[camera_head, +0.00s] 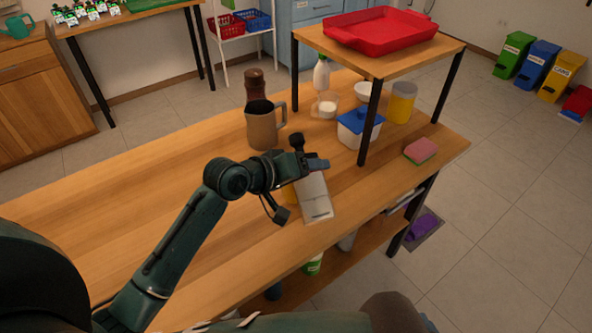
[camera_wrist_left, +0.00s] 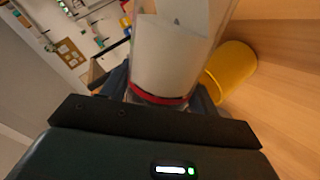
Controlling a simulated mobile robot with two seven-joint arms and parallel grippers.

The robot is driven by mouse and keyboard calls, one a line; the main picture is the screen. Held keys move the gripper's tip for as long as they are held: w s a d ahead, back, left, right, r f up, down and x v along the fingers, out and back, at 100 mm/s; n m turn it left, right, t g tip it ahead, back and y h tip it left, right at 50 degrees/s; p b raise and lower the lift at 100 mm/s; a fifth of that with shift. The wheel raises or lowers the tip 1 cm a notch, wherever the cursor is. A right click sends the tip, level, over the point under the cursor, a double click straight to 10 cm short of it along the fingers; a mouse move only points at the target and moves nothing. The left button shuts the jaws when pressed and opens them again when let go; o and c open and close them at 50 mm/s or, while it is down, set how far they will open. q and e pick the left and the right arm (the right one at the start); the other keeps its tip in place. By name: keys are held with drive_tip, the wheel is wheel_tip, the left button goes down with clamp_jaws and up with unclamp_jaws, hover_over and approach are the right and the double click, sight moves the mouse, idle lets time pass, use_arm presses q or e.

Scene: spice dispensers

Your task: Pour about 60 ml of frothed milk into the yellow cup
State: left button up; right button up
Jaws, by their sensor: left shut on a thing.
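My left gripper (camera_head: 312,165) is shut on a pale container (camera_head: 314,195), held over the front part of the wooden table. In the left wrist view the container (camera_wrist_left: 178,62) is whitish and partly see-through, with a red band close to the fingers. It looks strongly tilted relative to the table. The yellow cup (camera_wrist_left: 232,68) stands on the table right beside it in that view. The cup's inside and any milk stream are hidden. My right gripper is not in view.
A brown-grey jug (camera_head: 263,128) and a dark brown bottle (camera_head: 256,88) stand behind the gripper. A raised shelf with a red tray (camera_head: 380,30) stands at right, over a blue-lidded tub (camera_head: 357,130). A sponge (camera_head: 420,151) lies nearby. The table's left side is clear.

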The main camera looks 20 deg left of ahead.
use_arm(q)
drive_tip(key=shift+w+r+n+g, duration=0.15)
drive_tip(key=shift+r+n+g, duration=0.1)
drive_tip(key=shift+n+g, duration=0.05)
idle(1.0)
drive_tip(key=shift+w+a+r+n+h, duration=0.1)
drive_tip(key=shift+a+n+h, duration=0.05)
drive_tip(key=shift+n+h, duration=0.15)
idle(1.6)
drive_tip(key=shift+w+r+g, duration=0.1)
drive_tip(key=shift+g, duration=0.4)
idle(1.0)
